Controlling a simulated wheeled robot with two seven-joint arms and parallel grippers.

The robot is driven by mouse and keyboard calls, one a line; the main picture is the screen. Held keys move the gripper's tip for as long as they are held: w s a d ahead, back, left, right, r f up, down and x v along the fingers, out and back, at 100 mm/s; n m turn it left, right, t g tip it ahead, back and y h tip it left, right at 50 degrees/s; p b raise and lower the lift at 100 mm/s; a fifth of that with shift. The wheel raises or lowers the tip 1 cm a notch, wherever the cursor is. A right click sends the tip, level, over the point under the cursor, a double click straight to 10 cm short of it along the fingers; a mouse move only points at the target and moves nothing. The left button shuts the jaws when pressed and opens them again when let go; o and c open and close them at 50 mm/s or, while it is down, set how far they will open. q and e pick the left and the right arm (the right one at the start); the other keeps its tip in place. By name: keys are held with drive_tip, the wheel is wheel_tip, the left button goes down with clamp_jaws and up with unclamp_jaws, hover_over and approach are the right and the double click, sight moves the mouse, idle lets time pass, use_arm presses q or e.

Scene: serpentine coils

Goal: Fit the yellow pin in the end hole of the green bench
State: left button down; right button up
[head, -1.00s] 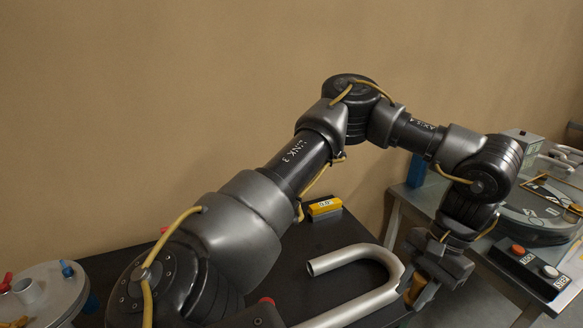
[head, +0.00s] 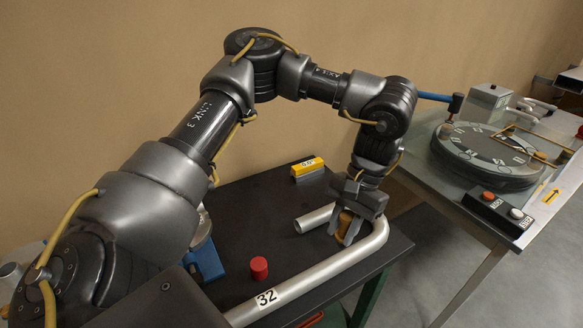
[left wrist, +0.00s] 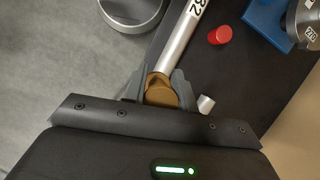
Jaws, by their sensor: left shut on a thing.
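My left gripper (head: 344,228) points down over the dark top of the bench (head: 232,222), whose legs (head: 370,298) are green. It is shut on a yellow-brown round piece, seemingly the yellow pin (head: 345,215). In the left wrist view the pin's broad round end (left wrist: 162,94) sits between both fingers. The pin is inside the bend of a silver tube in the head view, and I cannot tell whether it touches the tube or bench. The end hole is not visible. My right gripper is not in view.
The bent silver tube (head: 318,278), marked 32, lies close around the gripper. A red cylinder (head: 259,267) and a yellow-topped grey block (head: 308,168) stand on the bench. Right, a separate table holds a round dial (head: 490,150) and a button box (head: 498,210).

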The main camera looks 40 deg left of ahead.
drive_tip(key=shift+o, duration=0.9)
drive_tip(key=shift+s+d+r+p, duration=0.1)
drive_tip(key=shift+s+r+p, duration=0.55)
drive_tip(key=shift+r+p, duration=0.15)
use_arm(q)
drive_tip(key=w+a+f+m+t+y+p, duration=0.1)
drive_tip(key=w+a+f+m+t+y, duration=0.15)
drive_tip(key=w+m, duration=0.55)
drive_tip(key=w+a+f+m+t+y, duration=0.25)
drive_tip(key=w+m, duration=0.25)
drive_tip(key=m, duration=0.6)
drive_tip(key=w+a+m+t, duration=0.1)
drive_tip(key=a+m, duration=0.1)
drive_tip(key=a, duration=0.1)
drive_tip(key=w+a+f+m+t+h, duration=0.1)
drive_tip(key=a+m, duration=0.2)
drive_tip(key=w+a+f+m+h+p, duration=0.1)
drive_tip(key=a+m, duration=0.2)
drive_tip(key=shift+w+a+f+t, duration=0.15)
drive_tip(key=shift+a+t, duration=0.2)
drive_tip(key=shift+t, duration=0.05)
drive_tip(key=w+a+m+t+h, duration=0.1)
drive_tip(key=a+m+h, duration=0.1)
drive_tip(key=a+m, duration=0.4)
drive_tip(key=a+f+p, duration=0.1)
drive_tip(key=a, duration=0.2)
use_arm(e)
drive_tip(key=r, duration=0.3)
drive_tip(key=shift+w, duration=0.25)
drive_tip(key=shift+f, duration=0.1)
